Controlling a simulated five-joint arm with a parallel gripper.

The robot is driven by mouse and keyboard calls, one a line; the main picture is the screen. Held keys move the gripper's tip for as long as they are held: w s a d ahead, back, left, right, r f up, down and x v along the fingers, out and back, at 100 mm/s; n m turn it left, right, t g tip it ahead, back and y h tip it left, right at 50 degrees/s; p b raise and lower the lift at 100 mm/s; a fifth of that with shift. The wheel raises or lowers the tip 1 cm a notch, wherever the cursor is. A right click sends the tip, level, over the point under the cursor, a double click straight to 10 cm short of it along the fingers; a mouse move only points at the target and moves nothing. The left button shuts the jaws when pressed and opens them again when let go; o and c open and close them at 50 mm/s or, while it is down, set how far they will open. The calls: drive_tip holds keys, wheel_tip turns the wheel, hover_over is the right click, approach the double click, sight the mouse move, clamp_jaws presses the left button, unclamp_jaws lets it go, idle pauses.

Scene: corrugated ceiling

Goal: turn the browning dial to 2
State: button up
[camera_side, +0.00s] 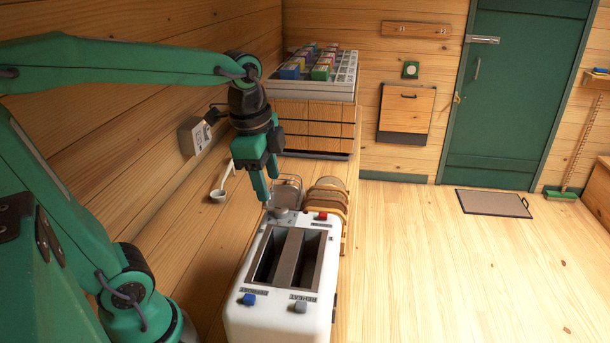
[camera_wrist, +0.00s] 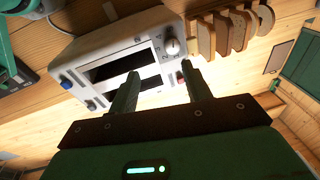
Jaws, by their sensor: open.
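The white toaster (camera_side: 235,320) stands on the wooden counter, with two long slots in its top. A grey round part (camera_side: 280,212) at the toaster's far left corner in the side view looks like the same dial. My gripper (camera_side: 267,186) is open and empty, pointing down just above that corner. In the wrist view its fingers (camera_wrist: 160,68) are apart, with the dial beyond them, not between them.
Bread slices (camera_side: 328,197) stand in a row beside the toaster's far end. A red button (camera_side: 323,215), blue button (camera_side: 249,299) and grey button (camera_side: 300,307) sit on its top.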

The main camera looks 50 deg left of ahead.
sight(281, 209)
drive_tip(key=w+m, duration=0.1)
drive_tip(key=m, duration=0.1)
drive_tip(key=w+a+m+g, duration=0.1)
drive_tip(key=w+m+g, duration=0.1)
drive_tip(key=m, duration=0.1)
drive_tip(key=shift+w+a+f+m, duration=0.2)
drive_tip(key=shift+w+a+m, duration=0.05)
drive_tip(key=shift+w+m, duration=0.1)
drive_tip(key=shift+f, duration=0.15)
drive_tip(key=shift+f, duration=3.75)
drive_tip(key=c, duration=1)
